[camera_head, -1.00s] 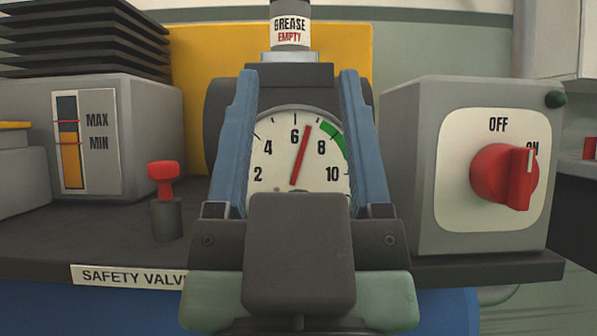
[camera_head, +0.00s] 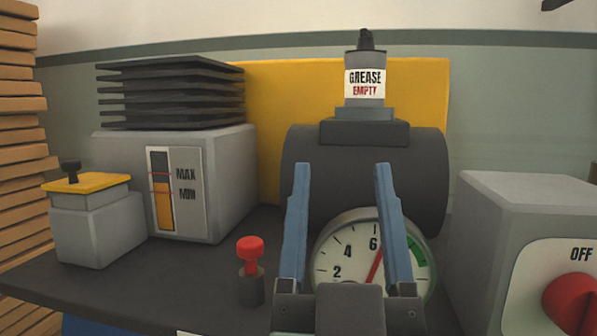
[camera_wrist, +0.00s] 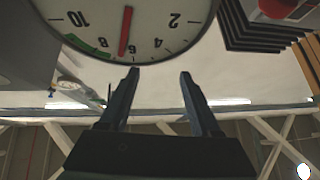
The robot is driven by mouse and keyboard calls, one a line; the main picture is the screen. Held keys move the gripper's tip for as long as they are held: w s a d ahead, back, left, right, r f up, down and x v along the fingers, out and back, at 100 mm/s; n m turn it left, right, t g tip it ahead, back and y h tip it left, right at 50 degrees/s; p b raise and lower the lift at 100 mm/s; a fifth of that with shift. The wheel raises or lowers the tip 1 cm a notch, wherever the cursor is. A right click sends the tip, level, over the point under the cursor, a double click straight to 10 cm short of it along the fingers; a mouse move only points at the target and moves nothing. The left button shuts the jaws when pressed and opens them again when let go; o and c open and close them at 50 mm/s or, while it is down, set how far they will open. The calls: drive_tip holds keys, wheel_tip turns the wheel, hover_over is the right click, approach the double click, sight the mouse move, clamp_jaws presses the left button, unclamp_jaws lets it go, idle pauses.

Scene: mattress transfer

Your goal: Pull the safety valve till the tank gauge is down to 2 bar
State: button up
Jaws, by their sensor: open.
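The safety valve, a red knob (camera_head: 250,249) on a short dark grey post, stands upright on the bench left of my gripper. My gripper (camera_head: 342,168) is open, its blue fingers raised in front of the tank and gauge, holding nothing. The gauge (camera_head: 338,251) is partly hidden behind the fingers; its red needle (camera_head: 376,267) points a little past 6, between 6 and 8. The wrist view shows the gauge upside down (camera_wrist: 165,25) beyond my open fingers (camera_wrist: 159,72), with the needle also between 6 and 8. The dark tank (camera_head: 420,160) lies behind the gauge.
A grey box with a MAX/MIN level glass (camera_head: 163,205) and black fins (camera_head: 170,90) stands behind the valve. A yellow-lidded box (camera_head: 88,190) is at the left. A grey switch box (camera_head: 520,205) with a red knob (camera_head: 575,302) is at the right. Bare bench surrounds the valve.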

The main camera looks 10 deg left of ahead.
drive_tip(key=a+r+p, duration=0.1)
drive_tip(key=p, duration=0.2)
drive_tip(key=w+g+y+p, duration=0.1)
drive_tip(key=p, duration=0.2)
drive_tip(key=a+r+n+g+y+p, duration=0.1)
drive_tip(key=p, duration=0.2)
drive_tip(key=shift+w+a+r, duration=0.3)
drive_tip(key=shift+a, duration=0.05)
drive_tip(key=a+g+p, duration=0.1)
drive_tip(key=p, duration=0.4)
drive_tip(key=n+g+y+p, duration=0.2)
drive_tip(key=g+p, duration=0.4)
drive_tip(key=p, duration=0.5)
approach(250, 239)
drive_tip(key=p+x, duration=0.1)
drive_tip(key=x, duration=1.1)
drive_tip(key=shift+w+a+f, duration=0.1)
drive_tip(key=shift+w+f, duration=0.05)
drive_tip(key=shift+w, duration=0.15)
clamp_jaws()
